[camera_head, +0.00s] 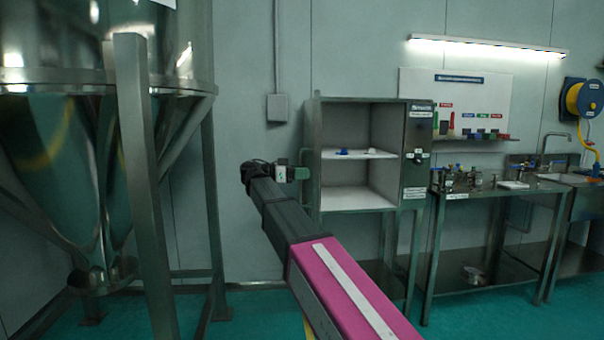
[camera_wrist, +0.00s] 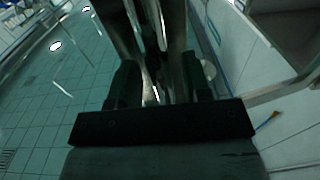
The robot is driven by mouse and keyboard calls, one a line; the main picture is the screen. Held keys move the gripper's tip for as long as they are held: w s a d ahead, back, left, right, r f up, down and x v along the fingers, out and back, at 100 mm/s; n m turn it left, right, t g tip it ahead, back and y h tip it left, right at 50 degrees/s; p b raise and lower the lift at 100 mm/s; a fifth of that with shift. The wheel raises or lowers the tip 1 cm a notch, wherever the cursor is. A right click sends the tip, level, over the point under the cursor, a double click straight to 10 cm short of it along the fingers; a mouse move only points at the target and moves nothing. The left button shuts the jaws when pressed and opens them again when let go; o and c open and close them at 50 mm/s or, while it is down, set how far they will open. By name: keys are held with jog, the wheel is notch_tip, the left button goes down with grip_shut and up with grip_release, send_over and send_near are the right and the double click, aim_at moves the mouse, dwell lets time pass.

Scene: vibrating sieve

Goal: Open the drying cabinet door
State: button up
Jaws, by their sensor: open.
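The drying cabinet (camera_head: 416,150) is a grey metal box on a stand. Its inside is visible, with a white shelf (camera_head: 357,154) holding small blue and white items. Its door (camera_head: 313,150) appears swung open on the left side, seen nearly edge-on. A curved handle (camera_head: 303,158) shows on the door's outer left face. My gripper (camera_head: 303,173) is beside the door at the handle's height. In the wrist view my gripper (camera_wrist: 152,88) is open, with metal bar-like shapes between and beyond its dark fingers. I cannot tell whether it touches the handle.
A large steel hopper (camera_head: 60,150) on legs stands at the left. A metal table (camera_head: 490,190) with small items and a sink (camera_head: 575,177) stand to the right. A grey wall box (camera_head: 278,107) hangs behind my arm. Green floor (camera_head: 470,315) is clear in front.

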jog(key=shift+a, duration=0.1)
jog(key=s+a, duration=0.1)
jog(key=a, duration=0.9)
jog(key=shift+a, duration=0.3)
jog(key=shift+s+a, duration=0.1)
